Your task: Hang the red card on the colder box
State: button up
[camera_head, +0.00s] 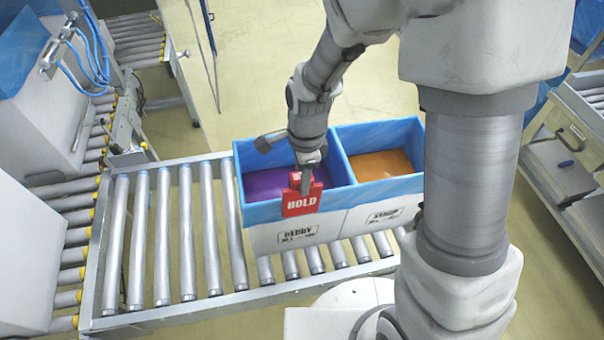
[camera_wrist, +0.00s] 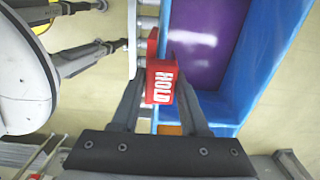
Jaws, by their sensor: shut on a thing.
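My gripper (camera_head: 306,182) is shut on the red card (camera_head: 302,201), which reads HOLD. The card is at the front rim of the left box (camera_head: 265,238), facing outward; I cannot tell whether it rests on the rim. In the wrist view the red card (camera_wrist: 161,84) is between my gripper's fingers (camera_wrist: 160,108), beside the left box's blue liner edge. The left box has a blue liner and purple contents (camera_head: 270,183). The right box (camera_head: 375,215) adjoins it, also blue-lined, with orange contents (camera_head: 378,164). My gripper hides part of the purple contents.
Both boxes stand on a roller conveyor (camera_head: 165,235), whose rollers to their left are bare. Another conveyor (camera_head: 80,235) with white boxes runs along the left side. A metal cart (camera_head: 585,120) stands at the right. My arm covers the area right of the boxes.

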notch_tip(320, 180, down, 6)
jog(key=b, duration=0.4)
jog(key=shift+r, duration=0.15)
jog(key=o, duration=1.1)
jog(key=shift+r, duration=0.1)
jog(key=r, duration=1.1)
jog(key=d+r+p, duration=0.1)
jog(key=r, duration=0.5)
jog(key=shift+w+r, duration=0.15)
